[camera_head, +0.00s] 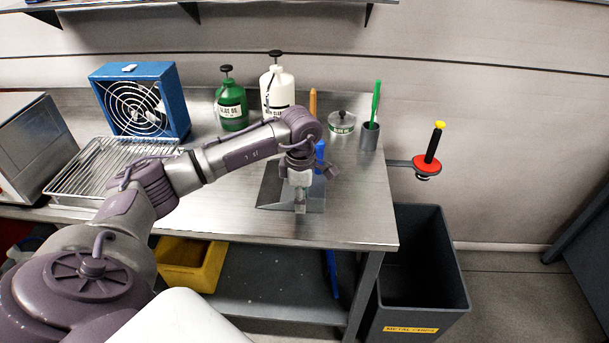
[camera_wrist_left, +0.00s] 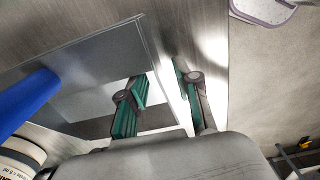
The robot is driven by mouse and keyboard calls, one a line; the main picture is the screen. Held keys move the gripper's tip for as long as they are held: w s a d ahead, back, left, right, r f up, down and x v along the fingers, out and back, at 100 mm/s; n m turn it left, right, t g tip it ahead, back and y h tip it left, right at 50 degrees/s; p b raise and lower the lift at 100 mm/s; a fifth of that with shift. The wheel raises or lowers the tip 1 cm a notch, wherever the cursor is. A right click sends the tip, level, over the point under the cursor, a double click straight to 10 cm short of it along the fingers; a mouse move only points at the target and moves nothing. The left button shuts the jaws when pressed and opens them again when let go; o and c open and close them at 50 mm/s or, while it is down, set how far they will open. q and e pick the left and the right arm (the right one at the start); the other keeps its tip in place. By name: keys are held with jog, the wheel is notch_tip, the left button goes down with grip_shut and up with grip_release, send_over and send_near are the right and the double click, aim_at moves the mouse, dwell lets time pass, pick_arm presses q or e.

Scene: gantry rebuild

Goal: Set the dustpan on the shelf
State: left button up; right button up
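The dustpan (camera_head: 275,192) is a grey metal pan with a blue handle, lying on the workbench near its front edge. In the left wrist view, its pan (camera_wrist_left: 85,65) and blue handle (camera_wrist_left: 25,100) show at left. My left gripper (camera_head: 300,203) points down over the pan and hides part of it. In the wrist view, the green-padded fingers (camera_wrist_left: 162,88) are apart, with the pan's side edge running between them; I cannot see both pads touching it. A shelf (camera_head: 220,3) shows on the wall at the top, and a lower shelf (camera_head: 265,285) under the bench. My right gripper is not in view.
Behind the pan stand a green bottle (camera_head: 231,105), a white bottle (camera_head: 277,92), a round tin (camera_head: 341,122) and a grey cup (camera_head: 369,136). A blue fan (camera_head: 140,100) and wire rack (camera_head: 105,168) are left. A dark bin (camera_head: 422,270) stands right of the bench.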

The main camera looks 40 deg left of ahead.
pick_arm(q)
jog(key=shift+f, duration=0.5)
grip_shut()
jog(key=shift+r, duration=0.15)
